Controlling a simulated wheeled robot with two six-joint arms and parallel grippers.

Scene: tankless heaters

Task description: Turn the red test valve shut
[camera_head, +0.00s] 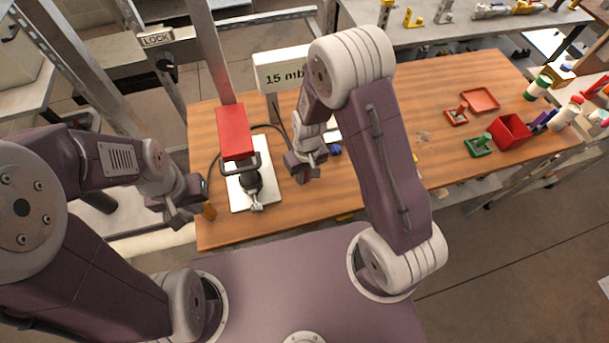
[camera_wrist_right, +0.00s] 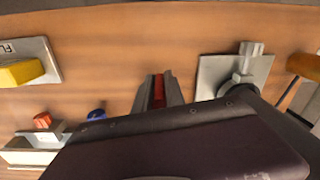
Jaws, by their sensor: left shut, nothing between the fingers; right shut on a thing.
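My right gripper (camera_head: 302,172) hangs over the left-middle of the wooden bench. In the right wrist view, the right gripper (camera_wrist_right: 158,92) is shut on a narrow red piece (camera_wrist_right: 159,88), which I take for the red test valve's handle. Most of this piece is hidden by the fingers, so its turn angle cannot be told.
A pale plate (camera_head: 240,203) with a metal fitting lies left of my right gripper, below a red box (camera_head: 235,132). A blue knob (camera_head: 336,150) is just right of it. Red and green items, including a red bin (camera_head: 510,132), stand at the bench's right. The front middle is mostly clear.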

